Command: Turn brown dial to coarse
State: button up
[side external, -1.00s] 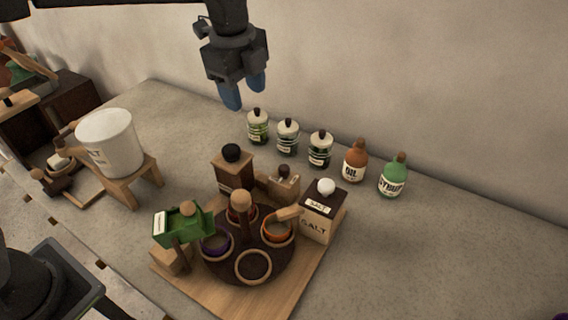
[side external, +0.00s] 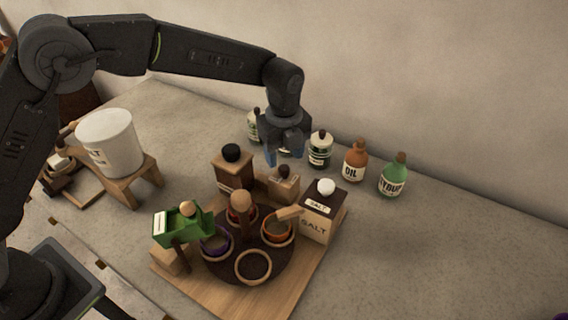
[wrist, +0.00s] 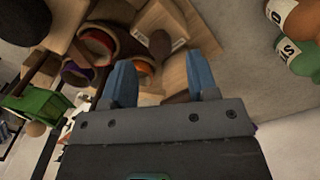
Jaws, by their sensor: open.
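A small wooden block (side external: 281,188) carries a dark brown knob (side external: 284,170), which I take to be the brown dial. It stands at the back of the wooden board, between a taller brown box and the salt box. Its label is too small to read. My gripper (side external: 285,152) is open and empty, pointing down just above and behind the block. In the wrist view, my gripper (wrist: 158,65) has its blue fingers spread, with wooden and dark parts seen between and beyond them. I cannot tell the dial's setting, and no contact is visible.
A brown box with a black ball top (side external: 232,153) is close left, and a salt box (side external: 318,222) close right. A round carousel of cups (side external: 253,281) is in front. Jars and bottles (side external: 355,165) line the back. Counter at right is clear.

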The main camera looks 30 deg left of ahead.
aim_at(284, 167)
jog(key=shift+f, duration=1.85)
jog(key=shift+c, duration=0.4)
jog(key=c, duration=0.9)
jog(key=shift+o, duration=0.2)
